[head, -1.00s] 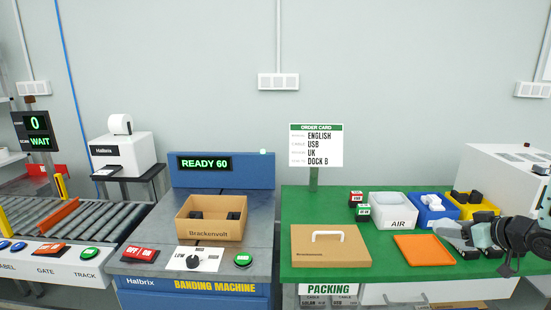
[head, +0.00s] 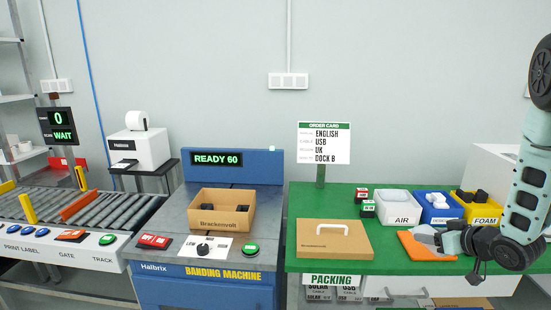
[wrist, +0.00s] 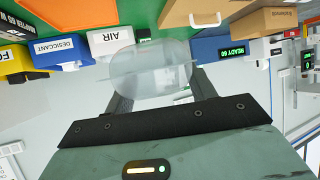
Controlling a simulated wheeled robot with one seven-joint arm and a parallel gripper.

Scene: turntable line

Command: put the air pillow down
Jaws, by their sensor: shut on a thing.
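My gripper (head: 438,238) is over the front right of the green packing table (head: 365,263), beside the orange mat (head: 418,249). It is shut on the air pillow (wrist: 152,72), a clear, pale pouch that shows between the fingers in the wrist view. In the head view the pillow (head: 426,235) is a small pale shape at the fingertips, over the orange mat. I cannot tell whether it touches the mat.
White AIR bin (head: 402,221), blue bin (head: 437,217) and yellow FOAM bin (head: 483,222) stand behind the mat. A closed carton with a white handle (head: 333,252) lies to the left. An open Brackenvolt carton (head: 221,224) sits on the banding machine (head: 205,289).

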